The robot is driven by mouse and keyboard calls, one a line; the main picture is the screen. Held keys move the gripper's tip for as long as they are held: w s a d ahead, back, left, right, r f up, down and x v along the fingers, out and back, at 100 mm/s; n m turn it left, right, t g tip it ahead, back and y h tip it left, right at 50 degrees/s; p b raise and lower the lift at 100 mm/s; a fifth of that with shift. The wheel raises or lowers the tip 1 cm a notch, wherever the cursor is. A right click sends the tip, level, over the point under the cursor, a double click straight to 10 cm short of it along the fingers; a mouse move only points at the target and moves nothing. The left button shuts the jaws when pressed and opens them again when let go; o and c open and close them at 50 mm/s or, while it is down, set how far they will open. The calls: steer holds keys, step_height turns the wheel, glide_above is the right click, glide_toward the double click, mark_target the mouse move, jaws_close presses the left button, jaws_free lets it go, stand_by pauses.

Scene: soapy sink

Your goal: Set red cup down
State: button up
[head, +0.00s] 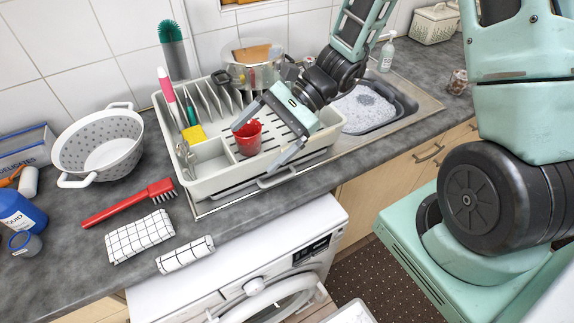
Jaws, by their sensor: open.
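The red cup (248,138) stands upright in the white dish rack (214,182), in its front part to the right of the cutlery compartment. My gripper (262,143) reaches over the rack from the upper right. Its two fingers are spread wide, one behind and left of the cup, one in front and right of it. The cup sits between the fingers with a visible gap at the front finger. Contact at the far finger is hard to tell.
The soapy sink (366,108) lies right of the rack. Brushes and a yellow sponge (193,134) stand in the rack's left end. A steel pot (252,64) is behind it. Left are a white colander (98,146), a red brush (130,203) and checked cloths (139,237).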

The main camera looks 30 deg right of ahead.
steer(key=s+a+r+n+h, duration=0.1)
steer(key=s+r+n+h, duration=0.2)
steer(key=s+n+h, duration=0.3)
steer(key=s+a+r+n+h, duration=0.2)
steer(key=s+r+n+h, duration=0.2)
steer(key=s+n, duration=0.6)
steer(key=n+h, duration=0.1)
steer(key=n, duration=0.4)
steer(key=shift+n+t+h, duration=0.3)
steer(key=shift+h, duration=0.1)
step_height(320, 180, down, 8)
steer(key=b, duration=0.7)
steer(key=shift+r+b, duration=0.2)
steer(key=shift+b, duration=0.1)
